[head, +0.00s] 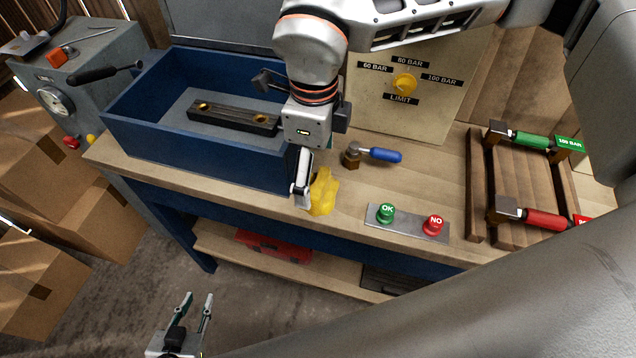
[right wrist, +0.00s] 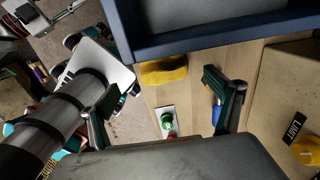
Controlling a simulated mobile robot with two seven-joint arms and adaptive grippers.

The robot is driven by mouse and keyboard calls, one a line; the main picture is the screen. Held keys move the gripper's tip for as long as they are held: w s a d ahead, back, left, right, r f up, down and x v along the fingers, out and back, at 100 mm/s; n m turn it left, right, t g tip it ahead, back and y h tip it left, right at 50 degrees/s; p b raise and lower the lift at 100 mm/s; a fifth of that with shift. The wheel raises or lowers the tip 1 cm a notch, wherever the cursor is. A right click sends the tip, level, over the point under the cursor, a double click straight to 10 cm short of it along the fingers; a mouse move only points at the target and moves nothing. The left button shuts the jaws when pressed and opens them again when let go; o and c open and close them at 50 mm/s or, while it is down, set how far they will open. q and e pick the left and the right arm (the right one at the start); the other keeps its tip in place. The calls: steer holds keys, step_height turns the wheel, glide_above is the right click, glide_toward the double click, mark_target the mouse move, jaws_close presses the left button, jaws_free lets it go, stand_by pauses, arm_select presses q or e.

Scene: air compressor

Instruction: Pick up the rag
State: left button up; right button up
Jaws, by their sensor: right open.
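The rag (head: 324,194) is a crumpled yellow cloth on the wooden workbench top, near its front edge and just right of the blue bin. My right gripper (head: 303,188) points down beside it, in front of its left part in the head view. In the right wrist view the rag (right wrist: 164,71) shows beyond and between the spread fingers of the right gripper (right wrist: 163,88), which is open and empty. I cannot tell whether a finger touches the rag. My left gripper (head: 197,302) is open and empty, low over the floor in front of the bench.
The blue bin (head: 215,160) holds a dark bar and stands left of the rag. A blue-handled valve (head: 378,154) and a plate with a green OK button (head: 385,213) and red NO button (head: 433,225) lie right. A limit panel (head: 430,115) stands behind.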

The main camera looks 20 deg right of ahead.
mark_target(320, 181)
steer(key=f, duration=0.3)
steer(key=d+f, duration=0.1)
steer(key=f, duration=0.1)
steer(key=shift+f+p, duration=0.35)
steer(key=c, duration=1.2)
